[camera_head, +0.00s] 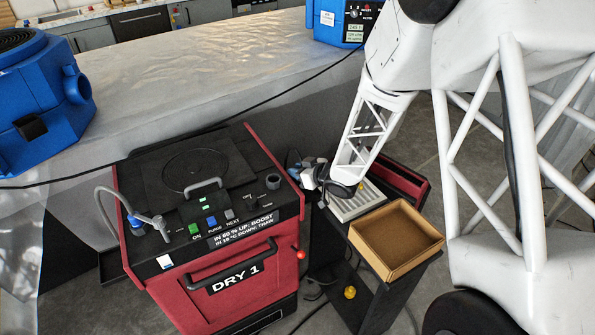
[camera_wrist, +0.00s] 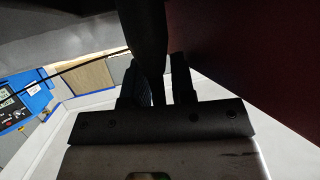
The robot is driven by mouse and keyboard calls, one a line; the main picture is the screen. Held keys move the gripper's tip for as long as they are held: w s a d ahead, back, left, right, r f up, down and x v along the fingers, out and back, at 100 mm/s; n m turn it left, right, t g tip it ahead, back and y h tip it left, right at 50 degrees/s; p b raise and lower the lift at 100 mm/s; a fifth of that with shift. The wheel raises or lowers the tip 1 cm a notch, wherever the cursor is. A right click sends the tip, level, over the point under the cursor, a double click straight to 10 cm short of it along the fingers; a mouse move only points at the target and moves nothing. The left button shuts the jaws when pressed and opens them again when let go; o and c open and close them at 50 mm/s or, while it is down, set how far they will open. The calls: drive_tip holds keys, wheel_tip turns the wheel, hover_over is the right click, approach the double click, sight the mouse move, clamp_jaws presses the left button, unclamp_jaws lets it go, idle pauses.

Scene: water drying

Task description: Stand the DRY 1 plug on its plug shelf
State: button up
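The red DRY 1 machine (camera_head: 205,308) with a black top stands left of centre in the head view. My gripper (camera_head: 303,172) is low beside the machine's right edge, near a pale slotted shelf (camera_head: 355,203). Small grey and blue parts show around it, but I cannot tell the plug from the gripper there. In the wrist view both dark fingers of my gripper (camera_wrist: 160,82) are seen. A long dark shape (camera_wrist: 143,30) runs from the top edge down between them. It is too dark to tell whether it is the plug or its cable, or whether the fingers grip it.
An open brown box (camera_head: 396,240) stands on a black stand right of the machine. A yellow round thing (camera_head: 350,292) is lower down. A grey hose (camera_head: 125,210) and a red-knobbed lever (camera_head: 300,254) stick out from the machine. Blue units stand at the back.

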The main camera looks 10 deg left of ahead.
drive_tip(key=shift+r, duration=0.15)
drive_tip(key=v, duration=1.2)
idle(0.3)
drive_tip(key=shift+w+d, duration=0.1)
idle(0.7)
drive_tip(key=s+d+r+m+t+h, duration=0.1)
drive_tip(key=s+d+r+m+h, duration=0.3)
drive_tip(key=d+r+h, duration=0.3)
drive_tip(key=s+d+r+m+t+h, duration=0.1)
drive_tip(key=s+d+r+m+h, duration=0.25)
drive_tip(key=d+r, duration=0.5)
drive_tip(key=s+d+r+m+g, duration=0.1)
drive_tip(key=s+r+m+g, duration=0.1)
drive_tip(key=s, duration=1.1)
drive_tip(key=s+d+r+m+g, duration=0.2)
drive_tip(key=s+r+g, duration=0.1)
drive_tip(key=s, duration=1)
drive_tip(key=shift+d+r+g+h, duration=0.3)
drive_tip(key=shift+g+h, duration=0.15)
drive_tip(key=shift+g, duration=0.25)
